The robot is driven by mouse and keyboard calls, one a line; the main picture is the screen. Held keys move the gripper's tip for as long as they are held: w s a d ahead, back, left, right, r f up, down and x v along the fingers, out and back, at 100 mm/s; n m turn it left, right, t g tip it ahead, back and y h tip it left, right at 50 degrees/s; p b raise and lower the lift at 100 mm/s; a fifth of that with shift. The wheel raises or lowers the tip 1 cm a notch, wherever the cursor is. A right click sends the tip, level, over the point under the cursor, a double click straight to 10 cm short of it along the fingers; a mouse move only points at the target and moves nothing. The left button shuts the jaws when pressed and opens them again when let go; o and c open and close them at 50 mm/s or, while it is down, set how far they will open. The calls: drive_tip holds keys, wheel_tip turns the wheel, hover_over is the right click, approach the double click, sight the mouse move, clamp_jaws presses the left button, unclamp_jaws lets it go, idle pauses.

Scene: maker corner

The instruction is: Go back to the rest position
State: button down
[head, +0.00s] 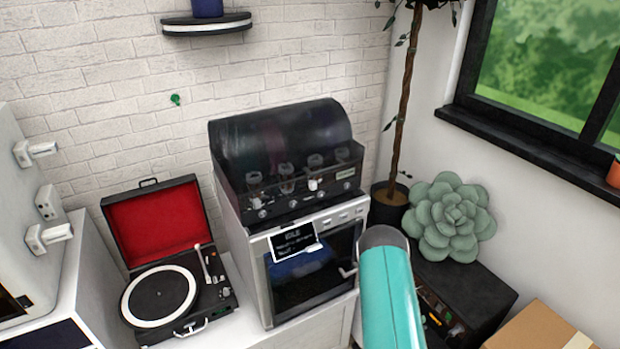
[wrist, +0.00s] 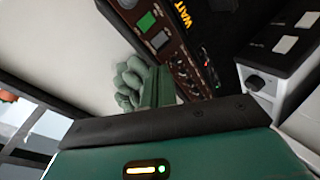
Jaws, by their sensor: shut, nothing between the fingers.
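My gripper (wrist: 159,80) shows in the wrist view as dark green fingers pressed together above the black band of its body. It is shut and nothing is between the fingers. Behind it are a grey-green succulent cushion (wrist: 129,82) and a dark panel with a "WAIT" display (wrist: 181,14). In the head view my teal arm rises from the bottom, right of centre, in front of the oven's right side; the gripper itself cannot be made out there.
In the head view an oven unit with a dark hood (head: 285,140) stands at centre. An open red-lined record player (head: 160,250) is left of it. A potted tree (head: 388,205), the succulent cushion (head: 449,217) on a black cabinet, and a cardboard box (head: 535,330) are at right.

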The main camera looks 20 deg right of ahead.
drive_tip(key=w+a+r+m+t+y, duration=0.1)
drive_tip(key=w+a+r+y, duration=0.2)
drive_tip(key=w+a+r, duration=0.35)
drive_tip(key=w+a+r+t+y, duration=0.2)
drive_tip(key=w+a+r, duration=0.2)
drive_tip(key=w+r, duration=0.6)
drive_tip(key=a+r+t+y, duration=0.1)
drive_tip(key=a+r+y, duration=0.1)
drive_tip(key=a+r, duration=0.55)
drive_tip(key=a+r+y, duration=0.3)
drive_tip(key=a+r, duration=0.1)
drive_tip(key=r, duration=0.6)
drive_tip(key=s+a+r+n+y, duration=0.2)
drive_tip(key=s+a+r+y, duration=0.1)
drive_tip(key=s+a+r, duration=1)
drive_tip(key=s+a+r+g, duration=0.1)
drive_tip(key=s+a+r, duration=0.1)
drive_tip(key=s, duration=0.5)
drive_tip(key=s+a+r+g, duration=0.1)
drive_tip(key=s+a+r, duration=0.1)
drive_tip(key=s, duration=0.6)
drive_tip(key=shift+s+r+n+g, duration=0.3)
drive_tip(key=shift+r, duration=0.55)
drive_tip(key=shift+a, duration=0.3)
